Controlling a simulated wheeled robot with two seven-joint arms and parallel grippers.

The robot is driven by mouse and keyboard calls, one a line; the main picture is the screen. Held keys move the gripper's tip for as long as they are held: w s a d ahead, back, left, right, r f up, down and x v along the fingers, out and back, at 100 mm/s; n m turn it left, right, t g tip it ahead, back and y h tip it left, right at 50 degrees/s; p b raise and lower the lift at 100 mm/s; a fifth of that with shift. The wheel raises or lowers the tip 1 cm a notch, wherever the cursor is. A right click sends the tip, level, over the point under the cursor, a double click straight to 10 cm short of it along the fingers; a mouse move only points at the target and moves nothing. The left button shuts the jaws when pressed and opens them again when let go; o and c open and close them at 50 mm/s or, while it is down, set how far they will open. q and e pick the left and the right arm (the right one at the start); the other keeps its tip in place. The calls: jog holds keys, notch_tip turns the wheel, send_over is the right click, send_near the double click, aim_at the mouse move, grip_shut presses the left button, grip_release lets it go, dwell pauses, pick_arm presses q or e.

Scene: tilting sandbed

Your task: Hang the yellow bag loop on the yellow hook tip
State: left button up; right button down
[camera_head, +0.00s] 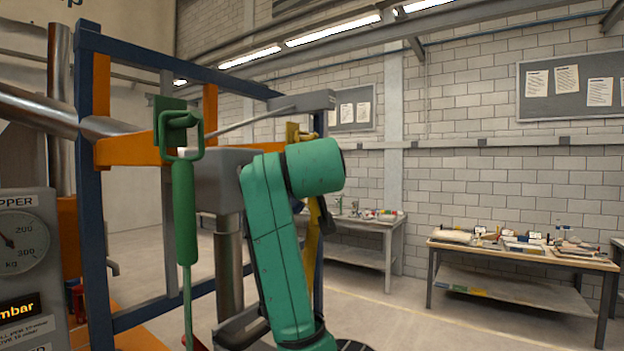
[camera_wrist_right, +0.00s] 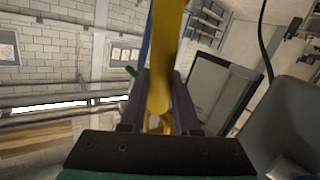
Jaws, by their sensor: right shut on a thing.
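In the head view a yellow plate (camera_head: 293,131), seemingly the mount of the yellow hook, shows on the frame just above my green right arm. The hook tip is hidden behind that arm. A yellow strip (camera_head: 313,238), seemingly part of the yellow bag, hangs just right of the arm's lower link. In the wrist view my right gripper (camera_wrist_right: 159,88) is shut on a yellow piece (camera_wrist_right: 167,50), seemingly the bag loop, which runs up out of the picture. Whether loop and hook touch is hidden. My left gripper is not in view.
A blue frame (camera_head: 92,200) with orange beams stands at the left. A green hook plate (camera_head: 172,118) there carries a green-handled tool (camera_head: 184,212). A gauge panel (camera_head: 25,250) stands at the lower left. Worktables (camera_head: 525,256) stand at the back right, with clear floor before them.

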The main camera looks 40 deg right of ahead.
jog(key=c, duration=0.6)
grip_release()
jog(key=shift+s, duration=0.1)
jog(key=shift+o, duration=0.2)
jog(key=shift+s+a+b, duration=0.15)
jog(key=shift+s+b, duration=0.05)
jog(key=shift+b, duration=0.1)
jog(key=b+v, duration=0.6)
jog(key=v, duration=0.8)
